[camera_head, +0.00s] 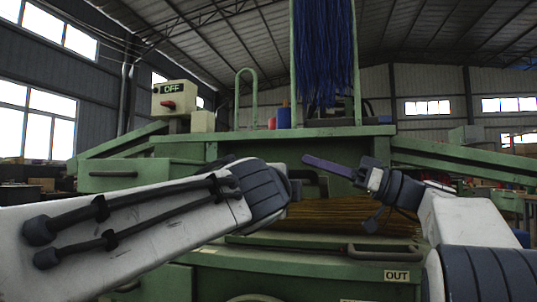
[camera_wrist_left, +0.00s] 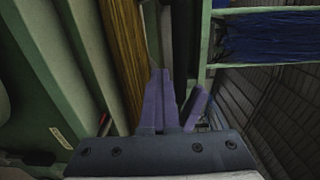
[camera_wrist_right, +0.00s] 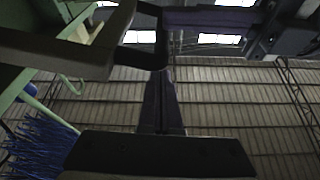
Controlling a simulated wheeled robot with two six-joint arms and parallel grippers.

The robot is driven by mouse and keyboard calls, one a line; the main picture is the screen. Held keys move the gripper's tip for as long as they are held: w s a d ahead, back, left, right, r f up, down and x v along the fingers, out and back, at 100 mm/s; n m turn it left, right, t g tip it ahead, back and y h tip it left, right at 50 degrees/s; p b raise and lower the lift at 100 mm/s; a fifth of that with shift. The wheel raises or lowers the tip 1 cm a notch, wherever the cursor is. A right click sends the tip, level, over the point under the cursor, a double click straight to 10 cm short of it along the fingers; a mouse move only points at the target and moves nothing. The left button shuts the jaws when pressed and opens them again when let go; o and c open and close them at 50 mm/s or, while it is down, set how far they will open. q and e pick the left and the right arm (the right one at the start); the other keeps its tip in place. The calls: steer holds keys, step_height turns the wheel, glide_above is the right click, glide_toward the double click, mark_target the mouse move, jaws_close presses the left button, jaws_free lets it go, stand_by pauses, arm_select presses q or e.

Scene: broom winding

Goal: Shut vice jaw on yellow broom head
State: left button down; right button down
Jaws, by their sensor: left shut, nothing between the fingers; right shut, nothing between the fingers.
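Yellow-brown broom bristles (camera_head: 350,215) show in the head view as a low horizontal band in the green machine, behind my arms. They also run as an upright band in the left wrist view (camera_wrist_left: 122,55). My right gripper (camera_head: 310,160) is shut and empty, its purple fingers pointing left above the bristles. Its fingers also show shut in the right wrist view (camera_wrist_right: 160,78). My left gripper is hidden behind its own arm in the head view. In the left wrist view its purple fingers (camera_wrist_left: 161,75) are shut and empty beside the bristles. I cannot clearly make out the vice jaw.
A green panel with a dark handle (camera_head: 385,251) and an OUT label (camera_head: 397,275) lies in front. Blue bristles (camera_head: 324,50) hang above. A control box (camera_head: 175,97) marked OFF, with a red switch, stands left. A dark bent handle (camera_wrist_right: 90,52) is close to my right wrist camera.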

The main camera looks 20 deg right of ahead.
steer(key=shift+f, duration=0.35)
